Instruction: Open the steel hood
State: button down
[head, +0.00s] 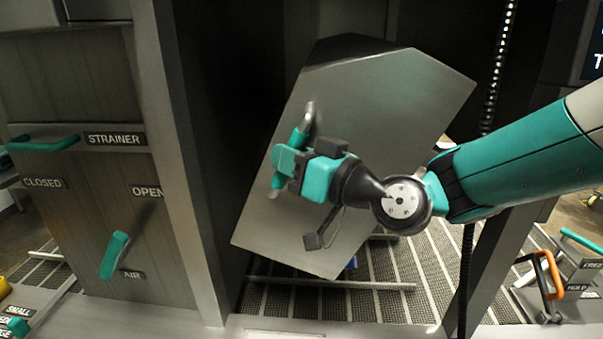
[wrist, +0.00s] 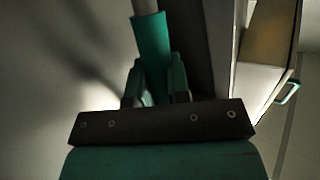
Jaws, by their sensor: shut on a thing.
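The steel hood (head: 410,110) is a grey metal panel with a folded top edge, slanted in the picture within the dark opening. A bar handle (head: 308,118) with a teal grip is on its left part. My gripper (head: 284,168) is shut around the middle of this handle. In the wrist view the teal handle (wrist: 150,42) runs up from between my fingers, and the hood's grey face (wrist: 45,70) fills the left side. The fingertips are partly hidden. Slatted floor shows below the hood's lower edge, with a gap between them.
A grey post (head: 180,160) stands left of the hood. Beyond it a panel carries a STRAINER handle (head: 42,144) and a teal AIR lever (head: 115,255). The slatted dark bed (head: 385,285) lies below. An orange handle (head: 550,273) is at lower right.

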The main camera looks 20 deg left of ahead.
jog(key=shift+w+d+f+b, duration=0.2)
jog(key=shift+d+f+b, duration=0.25)
jog(key=shift+b, duration=0.6)
jog(key=shift+r, duration=0.1)
jog(key=c, duration=1.1)
grip_release()
jog(key=shift+d, duration=0.1)
jog(key=b+v, duration=0.9)
jog(key=v, duration=0.8)
jog(key=shift+s+d, duration=0.1)
jog(key=shift+s, duration=0.1)
